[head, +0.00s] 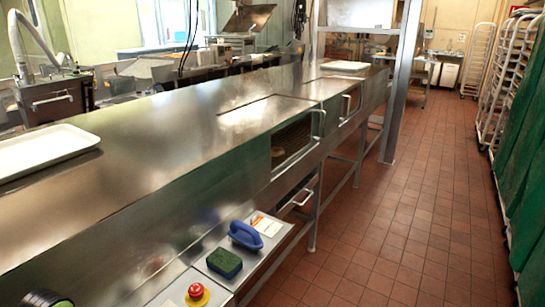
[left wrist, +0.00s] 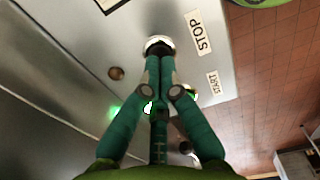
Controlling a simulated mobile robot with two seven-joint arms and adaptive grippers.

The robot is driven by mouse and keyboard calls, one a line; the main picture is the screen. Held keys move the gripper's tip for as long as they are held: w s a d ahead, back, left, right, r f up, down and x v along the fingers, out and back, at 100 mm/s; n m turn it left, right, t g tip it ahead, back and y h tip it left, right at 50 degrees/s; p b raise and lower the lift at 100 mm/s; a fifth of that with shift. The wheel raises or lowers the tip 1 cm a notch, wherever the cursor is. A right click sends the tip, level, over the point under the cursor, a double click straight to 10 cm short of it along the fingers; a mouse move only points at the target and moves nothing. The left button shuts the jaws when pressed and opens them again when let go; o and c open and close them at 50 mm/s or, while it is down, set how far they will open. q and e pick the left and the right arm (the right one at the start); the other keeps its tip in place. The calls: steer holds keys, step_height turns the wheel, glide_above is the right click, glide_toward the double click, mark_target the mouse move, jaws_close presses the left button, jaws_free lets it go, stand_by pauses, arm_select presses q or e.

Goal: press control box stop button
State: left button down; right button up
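In the left wrist view my left gripper (left wrist: 160,60) points at a pale panel (left wrist: 232,60), its two green fingers together at the tips. The tips overlap a round, silver-rimmed button (left wrist: 159,43) beside the STOP label (left wrist: 198,32). The fingers hide much of this button, and I cannot tell whether they touch it. A START label (left wrist: 213,82) is further down the panel, with a green part (left wrist: 190,94) near it, partly behind a finger. In the head view a red button on a yellow base (head: 197,293) is at the bottom edge. My right gripper is not in view.
A long steel counter (head: 190,120) runs away from me, with a white tray (head: 45,150) at left. A green sponge (head: 224,263) and a blue-handled tool (head: 245,235) lie near the red button. The tiled floor (head: 400,240) is clear; racks (head: 500,80) stand right.

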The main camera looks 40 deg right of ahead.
arm_select(q)
steer(key=shift+f+b, duration=0.55)
steer(key=shift+f, duration=0.3)
steer(key=shift+r, duration=0.25)
step_height(320, 180, up, 2)
steer(key=shift+r+p, duration=0.1)
steer(key=shift+p, duration=0.65)
steer(key=shift+r+p, duration=1.15)
steer(key=shift+r, duration=1.2)
